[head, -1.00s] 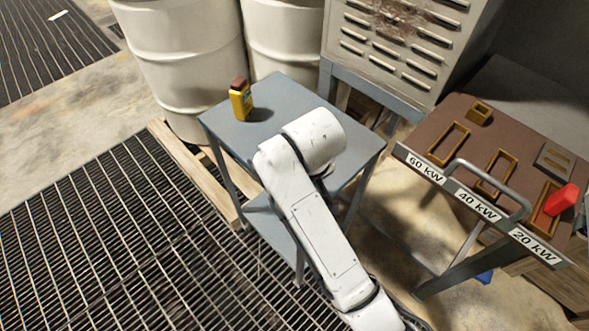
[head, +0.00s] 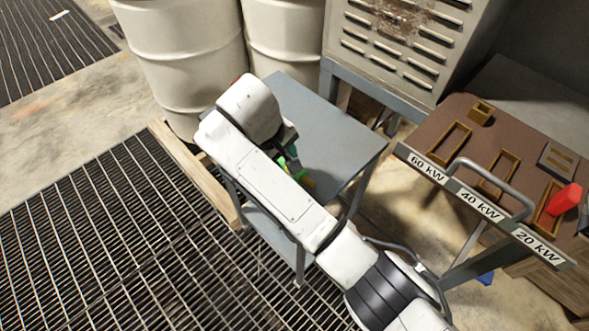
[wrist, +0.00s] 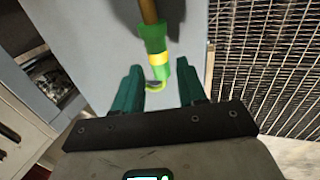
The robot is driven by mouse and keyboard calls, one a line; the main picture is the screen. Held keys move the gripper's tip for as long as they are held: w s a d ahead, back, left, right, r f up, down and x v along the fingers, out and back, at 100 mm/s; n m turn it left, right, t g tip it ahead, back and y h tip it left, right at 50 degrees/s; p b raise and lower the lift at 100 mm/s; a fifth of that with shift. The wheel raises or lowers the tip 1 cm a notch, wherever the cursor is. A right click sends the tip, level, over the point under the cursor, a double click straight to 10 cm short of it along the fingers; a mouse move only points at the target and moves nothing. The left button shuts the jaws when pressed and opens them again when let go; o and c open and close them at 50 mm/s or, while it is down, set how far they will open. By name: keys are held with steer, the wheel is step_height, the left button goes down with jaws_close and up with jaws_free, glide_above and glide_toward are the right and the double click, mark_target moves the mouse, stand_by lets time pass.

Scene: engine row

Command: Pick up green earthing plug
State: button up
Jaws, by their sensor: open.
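The green earthing plug (wrist: 153,40) lies on the blue-grey table, with a yellow band and a brown-yellow shaft running to the top of the wrist view. A small part of it shows beside my arm in the head view (head: 306,181). My gripper (wrist: 160,82) is open, with its green fingers on either side of the plug's near end. I cannot tell whether they touch it. In the head view my arm covers most of the gripper and plug.
A brown panel (head: 435,120) with slots, a handle and a red block (head: 563,199) is at the right.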

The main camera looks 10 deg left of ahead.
steer(key=shift+d+p+x, duration=0.15)
steer(key=shift+p+x, duration=0.05)
steer(key=shift+x, duration=1.05)
steer(key=shift+d+p+x, duration=0.15)
steer(key=shift+d+x, duration=0.05)
steer(key=shift+x, duration=1.05)
steer(key=shift+s, duration=0.15)
steer(key=shift+d, duration=0.1)
jaws_close()
